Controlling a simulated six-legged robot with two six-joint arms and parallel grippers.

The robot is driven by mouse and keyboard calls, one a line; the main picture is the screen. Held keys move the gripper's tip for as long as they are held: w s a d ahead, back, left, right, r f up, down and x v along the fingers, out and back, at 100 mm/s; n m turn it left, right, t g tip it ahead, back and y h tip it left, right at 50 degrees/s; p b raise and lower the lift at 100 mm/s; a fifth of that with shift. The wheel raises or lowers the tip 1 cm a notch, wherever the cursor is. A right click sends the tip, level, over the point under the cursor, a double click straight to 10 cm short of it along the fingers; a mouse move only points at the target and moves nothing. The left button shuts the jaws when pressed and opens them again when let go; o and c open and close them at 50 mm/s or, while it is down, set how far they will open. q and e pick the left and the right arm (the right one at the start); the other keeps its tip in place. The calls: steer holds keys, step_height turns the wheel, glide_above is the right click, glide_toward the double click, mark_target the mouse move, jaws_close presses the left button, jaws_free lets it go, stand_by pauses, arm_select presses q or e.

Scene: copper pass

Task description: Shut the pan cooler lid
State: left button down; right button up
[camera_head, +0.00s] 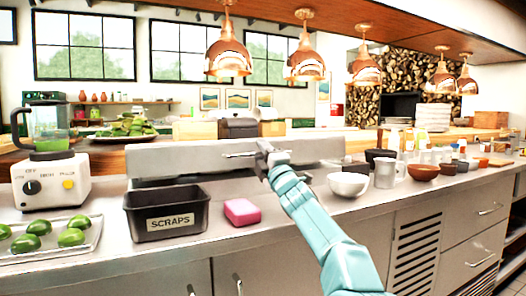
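The pan cooler lid (185,158) is a long grey metal panel at the back of the steel counter, its broad face towards me. It looks raised, with a dark strip along its lower edge; its exact tilt is hard to tell. A thin bar handle (236,155) runs across its upper middle. My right gripper (262,149), on a teal arm from the lower right, is at the right part of this handle. It overlaps the handle in the picture; whether its fingers are closed around it is too small to tell. My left gripper is not in view.
A black SCRAPS bin (168,224) and pink sponge (242,211) stand before the lid. A blender (50,170) and a tray of limes (62,254) are left. A white bowl (348,185), metal cup (385,173) and brown bowl (423,173) stand right. Copper lamps (228,57) hang above.

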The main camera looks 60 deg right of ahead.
stand_by(0.3)
